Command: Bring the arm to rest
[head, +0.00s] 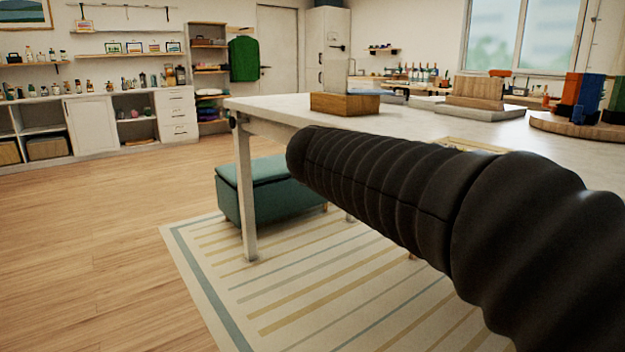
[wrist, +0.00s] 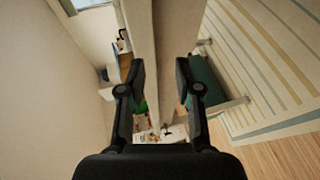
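My gripper (wrist: 160,85) shows in the wrist view with its two black fingers apart and nothing between them. The view past it is tilted on its side, with the table edge running up the picture between the fingers and beyond them. In the head view my black ribbed arm reaches from the lower right toward the middle, in front of the white table (head: 425,124). My gripper cannot be made out in the head view. I cannot tell how far it is from the table.
A wooden box (head: 345,104), a wooden block on a grey base (head: 478,92) and a round wooden stand (head: 570,126) are on the table. A teal ottoman (head: 262,190) stands under it on a striped rug (head: 260,290). The wood floor (head: 90,250) at left is clear.

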